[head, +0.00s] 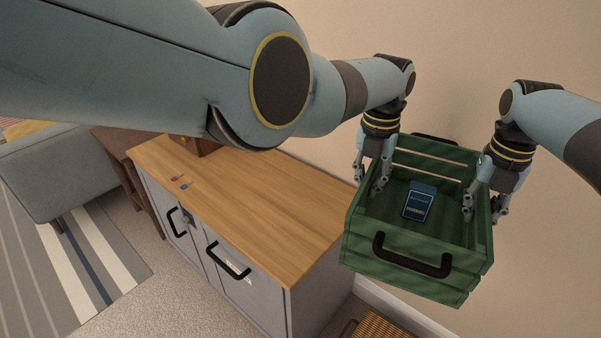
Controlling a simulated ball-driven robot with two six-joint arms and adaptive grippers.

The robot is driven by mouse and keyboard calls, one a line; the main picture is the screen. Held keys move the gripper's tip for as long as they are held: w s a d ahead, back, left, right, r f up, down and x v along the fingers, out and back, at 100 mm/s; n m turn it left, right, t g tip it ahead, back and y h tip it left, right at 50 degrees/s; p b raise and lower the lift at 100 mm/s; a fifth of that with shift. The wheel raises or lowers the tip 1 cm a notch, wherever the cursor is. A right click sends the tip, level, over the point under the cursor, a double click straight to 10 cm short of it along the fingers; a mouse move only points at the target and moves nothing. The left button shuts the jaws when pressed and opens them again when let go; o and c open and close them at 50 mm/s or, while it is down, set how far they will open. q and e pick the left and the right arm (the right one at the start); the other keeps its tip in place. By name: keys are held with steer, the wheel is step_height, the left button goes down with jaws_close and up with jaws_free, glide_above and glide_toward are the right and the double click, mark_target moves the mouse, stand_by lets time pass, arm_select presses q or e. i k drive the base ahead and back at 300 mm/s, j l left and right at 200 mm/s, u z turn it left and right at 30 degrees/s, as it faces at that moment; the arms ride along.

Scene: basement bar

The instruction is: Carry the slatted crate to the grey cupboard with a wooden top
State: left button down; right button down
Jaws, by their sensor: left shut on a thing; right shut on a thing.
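The green slatted crate (400,262) with black handles hangs in the air at the right, just past the right end of the cupboard. A small dark blue packet (418,203) lies inside it. My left gripper (372,190) is shut on the crate's left wall. My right gripper (483,210) is shut on its right wall. The crate looks roughly level. The grey cupboard with a wooden top (250,205) stands left of the crate. The crate hides part of the cupboard's right end.
The rest of the visible top is bare. A grey sofa (60,175) and striped rug (70,265) are left. A woven item (380,326) is below the crate.

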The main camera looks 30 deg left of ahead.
mark_target(263, 192)
steer(key=i+j, duration=0.1)
steer(key=j, duration=0.8)
steer(key=i+j, duration=0.15)
steer(key=j, duration=0.3)
steer(key=i+j, duration=0.1)
steer(key=j, duration=0.35)
steer(key=i+j, duration=0.1)
steer(key=j, duration=0.4)
